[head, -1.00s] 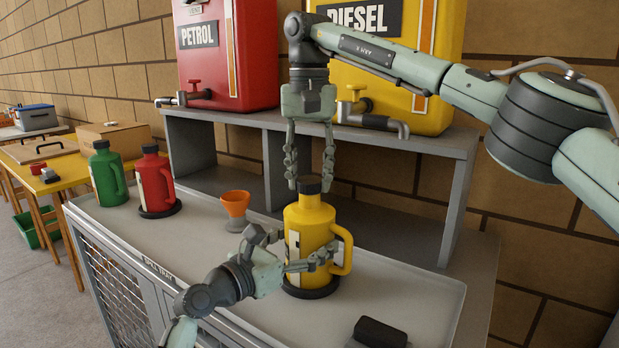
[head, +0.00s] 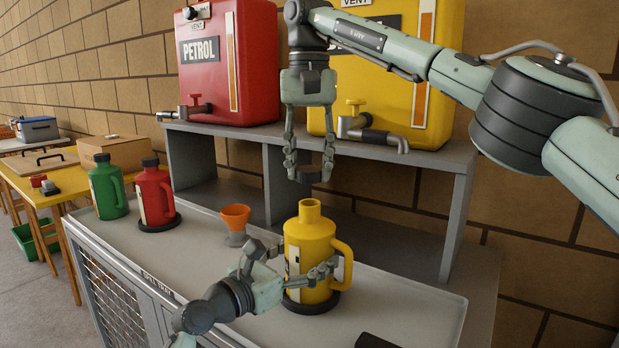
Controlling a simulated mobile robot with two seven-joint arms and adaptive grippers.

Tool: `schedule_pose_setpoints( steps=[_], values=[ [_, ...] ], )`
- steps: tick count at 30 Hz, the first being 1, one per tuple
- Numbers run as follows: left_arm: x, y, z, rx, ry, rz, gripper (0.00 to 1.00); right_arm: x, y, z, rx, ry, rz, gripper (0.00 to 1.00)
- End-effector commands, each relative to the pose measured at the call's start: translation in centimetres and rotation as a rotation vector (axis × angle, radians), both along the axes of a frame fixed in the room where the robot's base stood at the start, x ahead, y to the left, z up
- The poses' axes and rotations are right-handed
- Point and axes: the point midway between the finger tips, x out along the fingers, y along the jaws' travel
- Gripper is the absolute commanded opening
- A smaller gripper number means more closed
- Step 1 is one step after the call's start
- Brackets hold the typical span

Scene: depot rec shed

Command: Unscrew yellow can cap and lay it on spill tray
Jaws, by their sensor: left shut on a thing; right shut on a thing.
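The yellow can (head: 308,240) stands upright on a dark round base on the grey spill tray (head: 400,290), its neck bare and open. My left gripper (head: 291,262) is shut around the can's lower body, one finger across its front. My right gripper (head: 308,168) points down above the can, shut on the dark can cap (head: 305,175). The cap is clear of the neck, with a visible gap, and is partly hidden by the fingers.
An orange funnel (head: 236,219) stands left of the can, with red (head: 153,195) and green (head: 107,190) cans farther left. A dark object (head: 376,341) lies at the front right. A grey shelf (head: 430,165) rises behind. Clear tray lies right of the can.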

Motion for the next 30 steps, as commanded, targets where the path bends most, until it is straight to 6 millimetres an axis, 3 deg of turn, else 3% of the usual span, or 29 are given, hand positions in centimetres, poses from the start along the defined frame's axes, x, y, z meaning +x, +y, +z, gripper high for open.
schedule_pose_setpoints(
  steps=[8, 9, 14, 25, 30],
  values=[
    [0.0, 0.0, 0.0, 0.0, 0.0, 0.0, 0.0, 0.0, 0.0, 0.6, 0.001, 0.0, 0.0, 0.04],
    [0.0, 0.0, 0.0, 0.0, 0.0, 0.0, 0.8, 0.0, 0.0, 0.6, 0.001, 0.0, 0.0, 0.04],
    [0.0, 0.0, 0.0, 0.0, 0.0, 0.0, 1.0, 0.0, 0.0, 0.6, 0.001, 0.0, 0.0, 0.04],
    [-0.1, 0.1, 0.0, 0.0, 0.0, 0.0, 1.0, 0.0, 0.0, 0.6, 0.001, 0.0, -0.001, 0.04],
    [-1.4, 1.4, -0.1, 0.0, 0.0, 0.001, 1.0, 0.0, 0.0, 0.6, 0.001, 0.0, -0.001, 0.04]
  ],
)
